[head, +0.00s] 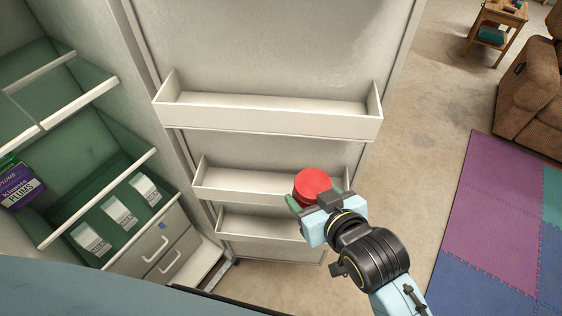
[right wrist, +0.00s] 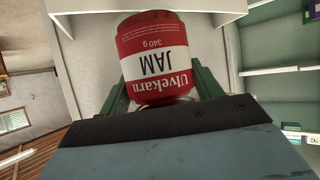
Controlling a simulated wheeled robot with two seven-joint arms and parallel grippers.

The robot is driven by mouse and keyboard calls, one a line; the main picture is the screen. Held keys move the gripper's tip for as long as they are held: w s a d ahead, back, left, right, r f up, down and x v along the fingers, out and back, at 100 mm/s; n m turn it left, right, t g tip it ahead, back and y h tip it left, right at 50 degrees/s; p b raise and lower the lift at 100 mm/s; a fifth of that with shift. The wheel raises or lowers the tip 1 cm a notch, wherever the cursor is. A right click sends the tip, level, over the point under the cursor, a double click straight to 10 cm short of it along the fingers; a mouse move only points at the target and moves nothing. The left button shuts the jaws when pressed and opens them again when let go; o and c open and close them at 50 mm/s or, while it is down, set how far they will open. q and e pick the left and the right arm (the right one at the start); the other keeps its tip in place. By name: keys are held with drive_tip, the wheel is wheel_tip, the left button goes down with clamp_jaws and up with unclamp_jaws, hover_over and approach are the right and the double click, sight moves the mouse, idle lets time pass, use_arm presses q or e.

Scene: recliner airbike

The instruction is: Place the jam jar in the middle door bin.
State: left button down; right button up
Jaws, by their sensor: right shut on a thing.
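The jam jar (right wrist: 155,62) is red with a white label reading "Ulvekarn JAM". In the head view its red lid (head: 312,183) shows from above. My right gripper (head: 318,194) is shut on the jar, with green fingers on both sides of it in the right wrist view (right wrist: 155,90). The open fridge door carries three white bins: the top bin (head: 270,121), the middle bin (head: 235,184) and the bottom bin (head: 255,227). In the head view the jar overlaps the right end of the middle bin; whether it is above or in front of it I cannot tell. My left gripper is out of view.
The fridge interior on the left has shelves with a purple Flums package (head: 20,186) and several white cartons (head: 118,213) above drawers (head: 160,247). The top bin overhangs the space above the middle bin. A recliner (head: 532,95) and coloured mat (head: 490,220) are right.

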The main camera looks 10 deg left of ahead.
drive_tip(key=w+a+f+p, duration=0.1)
drive_tip(key=w+a+f, duration=0.2)
drive_tip(key=w+a, duration=0.5)
drive_tip(key=w, duration=0.2)
drive_tip(key=shift+w, duration=0.3)
drive_tip(key=shift+f, duration=0.2)
drive_tip(key=shift+f, duration=0.5)
drive_tip(key=o, duration=1.1)
drive_tip(key=shift+f, duration=0.1)
drive_tip(key=shift+c, duration=0.2)
drive_tip(key=shift+s, duration=0.1)
